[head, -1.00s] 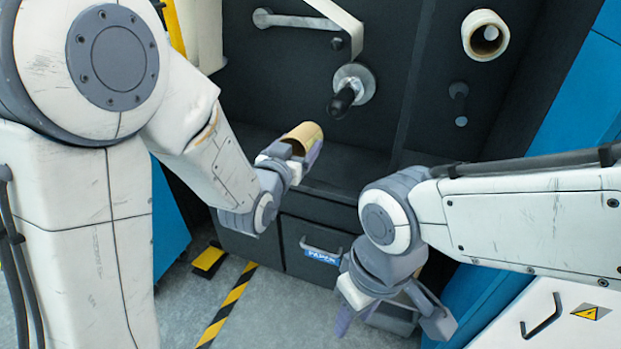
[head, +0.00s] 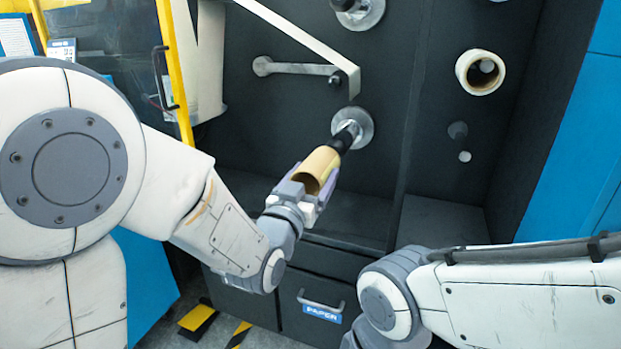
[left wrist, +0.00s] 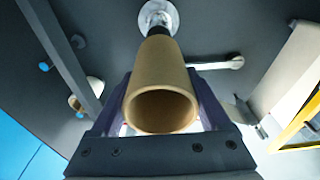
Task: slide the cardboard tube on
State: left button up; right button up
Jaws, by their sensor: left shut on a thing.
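The tan cardboard tube (head: 321,162) is held in my left gripper (head: 312,188), its open near end facing me. Its far end meets the black nose of the metal spindle (head: 354,122) on the dark panel, roughly in line with it. In the left wrist view the tube (left wrist: 160,75) lies between the purple fingers, and the spindle's round flange (left wrist: 158,14) shows beyond its far end. I cannot tell whether the spindle's tip is inside the tube or just in front of it. My right arm is at the lower right, its gripper below the picture.
A white web (head: 300,38) runs above the spindle to a roller on a metal arm (head: 300,68). A cream roll (head: 480,72) sits on the panel at right. A drawer marked PAPER (head: 321,308) is below. A yellow-framed door (head: 172,75) is at left.

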pick_arm(q)
jog(key=shift+f+p+x, duration=0.25)
jog(key=shift+p+x, duration=0.15)
jog(key=shift+x, duration=1.85)
jog(key=shift+f+p+x, duration=0.3)
jog(key=shift+p+x, duration=0.05)
jog(key=shift+x, duration=1.9)
jog(key=shift+f+p+x, duration=0.25)
jog(key=shift+p+x, duration=0.15)
jog(key=shift+x, duration=1.9)
jog(key=shift+w, duration=0.15)
jog(key=o, duration=1.2)
